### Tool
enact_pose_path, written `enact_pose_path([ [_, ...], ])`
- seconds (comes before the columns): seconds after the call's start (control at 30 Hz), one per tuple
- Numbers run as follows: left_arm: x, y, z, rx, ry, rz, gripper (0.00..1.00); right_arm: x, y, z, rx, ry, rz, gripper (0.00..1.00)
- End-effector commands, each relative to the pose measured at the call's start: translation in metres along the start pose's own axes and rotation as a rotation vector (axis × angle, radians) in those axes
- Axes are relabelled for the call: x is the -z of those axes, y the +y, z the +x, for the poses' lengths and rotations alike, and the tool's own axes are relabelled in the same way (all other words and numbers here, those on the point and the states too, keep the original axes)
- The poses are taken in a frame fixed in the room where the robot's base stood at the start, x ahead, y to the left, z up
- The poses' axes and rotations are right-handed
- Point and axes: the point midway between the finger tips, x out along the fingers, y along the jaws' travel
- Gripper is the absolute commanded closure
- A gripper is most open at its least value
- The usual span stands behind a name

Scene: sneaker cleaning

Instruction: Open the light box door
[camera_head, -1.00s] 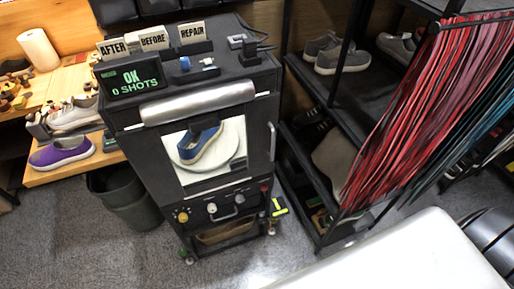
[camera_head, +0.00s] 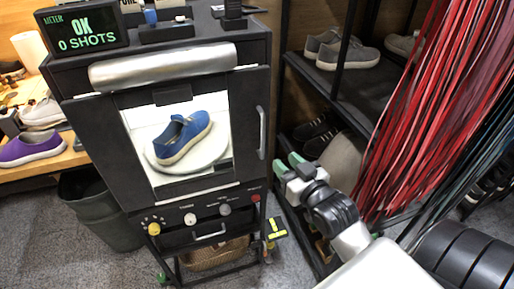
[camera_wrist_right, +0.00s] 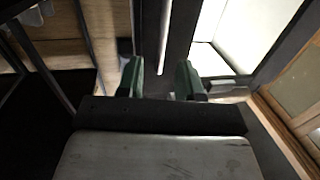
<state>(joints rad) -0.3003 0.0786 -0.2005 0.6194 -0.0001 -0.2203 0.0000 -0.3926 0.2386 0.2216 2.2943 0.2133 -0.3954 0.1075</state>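The light box (camera_head: 165,120) is a black cabinet with a lit window in its shut door (camera_head: 125,140). A blue sneaker (camera_head: 183,137) sits on a round white plate inside. The upright silver door handle (camera_head: 262,132) is on the door's right edge. My right gripper (camera_head: 288,163) is open and empty, to the right of and a little below the handle, apart from it. In the right wrist view, the handle (camera_wrist_right: 166,37) stands ahead, in line with the gap between the green-tipped fingers (camera_wrist_right: 159,76). My left gripper is not in view.
A dark rack with grey shoes (camera_head: 342,52) and hanging red laces (camera_head: 440,95) stands close on the right. A bin (camera_head: 100,215) and a wooden bench with a purple shoe (camera_head: 30,148) are at the left. Grey floor lies in front of the box.

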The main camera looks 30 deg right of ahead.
Motion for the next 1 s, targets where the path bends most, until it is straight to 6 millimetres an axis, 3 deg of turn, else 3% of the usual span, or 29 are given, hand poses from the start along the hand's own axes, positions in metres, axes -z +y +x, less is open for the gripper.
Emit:
enact_pose_path([
  [0.23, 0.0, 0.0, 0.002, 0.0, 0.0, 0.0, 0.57, 0.016, -0.002, 0.006, 0.007, 0.039, -0.003, 0.64],
  [0.7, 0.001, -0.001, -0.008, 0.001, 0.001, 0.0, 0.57, 0.018, -0.003, 0.085, 0.006, 0.037, -0.003, 0.64],
  [1.0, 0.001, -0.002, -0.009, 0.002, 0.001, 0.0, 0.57, 0.017, -0.003, 0.103, 0.006, 0.035, -0.003, 0.64],
])
